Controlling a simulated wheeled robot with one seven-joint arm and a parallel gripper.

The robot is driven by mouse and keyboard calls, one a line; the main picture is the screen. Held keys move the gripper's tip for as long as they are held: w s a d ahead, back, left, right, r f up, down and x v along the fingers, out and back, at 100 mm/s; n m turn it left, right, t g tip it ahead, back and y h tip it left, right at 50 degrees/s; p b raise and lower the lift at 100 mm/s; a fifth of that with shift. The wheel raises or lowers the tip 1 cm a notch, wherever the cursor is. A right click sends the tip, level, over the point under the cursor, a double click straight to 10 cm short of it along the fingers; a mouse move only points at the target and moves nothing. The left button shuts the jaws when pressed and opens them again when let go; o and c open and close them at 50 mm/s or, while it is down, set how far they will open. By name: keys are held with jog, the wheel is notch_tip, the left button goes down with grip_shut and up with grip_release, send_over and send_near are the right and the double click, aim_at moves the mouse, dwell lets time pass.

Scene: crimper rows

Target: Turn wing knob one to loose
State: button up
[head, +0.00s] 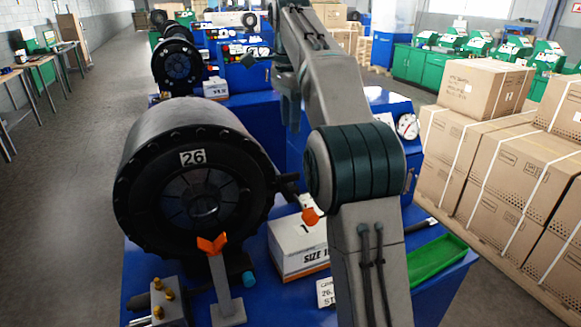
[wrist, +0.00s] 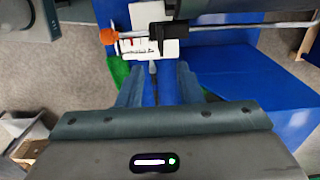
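In the head view, a black round crimper head (head: 135,165) carries a label reading 26. An orange V-shaped piece (head: 212,246) tops a grey stand before it. An orange knob (head: 311,215) sits right of the crimper, partly beside my arm. A grey block with brass fittings (head: 160,298) is at the lower left. No marking shows which part is wing knob one. In the wrist view, an orange knob (wrist: 108,36) ends a rod with a black clamp (wrist: 165,36). My gripper (wrist: 159,75) is open and empty, short of the rod. My arm hides part of the bench in the head view.
A white box (head: 299,243) and a green tray (head: 437,262) stand on the blue bench. A pressure gauge (head: 407,126) is on the blue cabinet behind my arm. Stacked cartons (head: 500,165) fill the right.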

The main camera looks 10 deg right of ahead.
aim_at(290, 174)
notch_tip(290, 174, down, 14)
jog(key=b, duration=0.2)
jog(key=shift+r+b, duration=0.15)
jog(key=shift+b, duration=0.25)
grip_shut()
